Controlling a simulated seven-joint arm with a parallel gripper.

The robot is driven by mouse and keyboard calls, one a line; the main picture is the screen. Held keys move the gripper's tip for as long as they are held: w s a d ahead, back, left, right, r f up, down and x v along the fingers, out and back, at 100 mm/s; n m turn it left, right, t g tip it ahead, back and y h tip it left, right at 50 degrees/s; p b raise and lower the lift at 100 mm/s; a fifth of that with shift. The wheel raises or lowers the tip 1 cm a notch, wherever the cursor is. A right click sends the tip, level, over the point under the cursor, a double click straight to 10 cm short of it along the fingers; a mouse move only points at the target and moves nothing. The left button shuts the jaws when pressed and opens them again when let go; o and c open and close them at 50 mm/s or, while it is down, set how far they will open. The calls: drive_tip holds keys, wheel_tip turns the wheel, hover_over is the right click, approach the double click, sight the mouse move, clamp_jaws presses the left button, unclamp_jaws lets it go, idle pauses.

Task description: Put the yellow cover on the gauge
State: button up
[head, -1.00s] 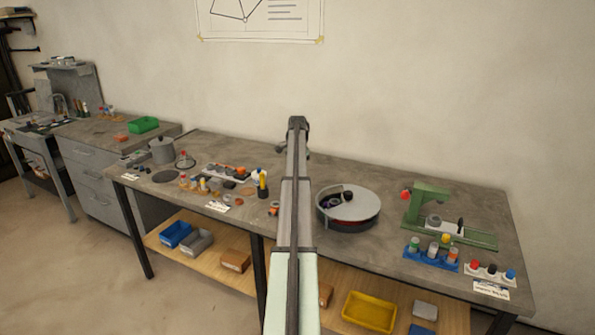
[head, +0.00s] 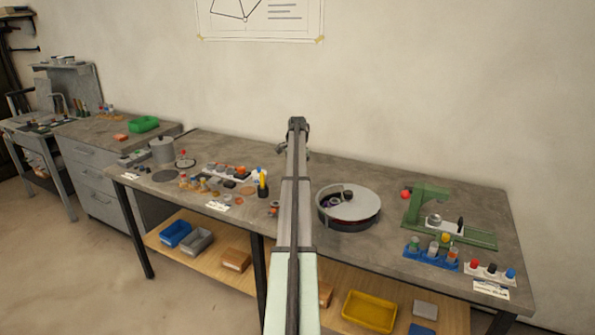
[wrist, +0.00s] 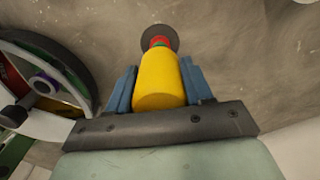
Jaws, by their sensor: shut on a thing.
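My gripper (wrist: 160,82) is shut on a yellow cylinder (wrist: 160,80), which I take to be the yellow cover; its blue fingers lie on both sides of it. Just past its far end, in the wrist view, a red and green part (wrist: 158,42) shows in front of a dark round disc (wrist: 160,36). I cannot tell whether the cylinder touches that part, or whether it is the gauge. In the head view my arm hides the gripper and the cylinder.
A round turntable (head: 349,222) stands right of my arm; its rim (wrist: 85,62) is at the left in the wrist view. A green press (head: 430,205) and a blue rack (head: 431,256) are farther right. Small parts and a pot (head: 162,150) stand left.

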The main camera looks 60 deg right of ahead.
drive_tip(key=shift+f, duration=1)
drive_tip(key=shift+f, duration=0.65)
drive_tip(key=shift+f, duration=0.75)
drive_tip(key=shift+f, duration=0.8)
drive_tip(key=o, duration=1.1)
drive_tip(key=shift+o, duration=0.9)
drive_tip(key=shift+r, duration=0.2)
drive_tip(key=shift+r, duration=0.55)
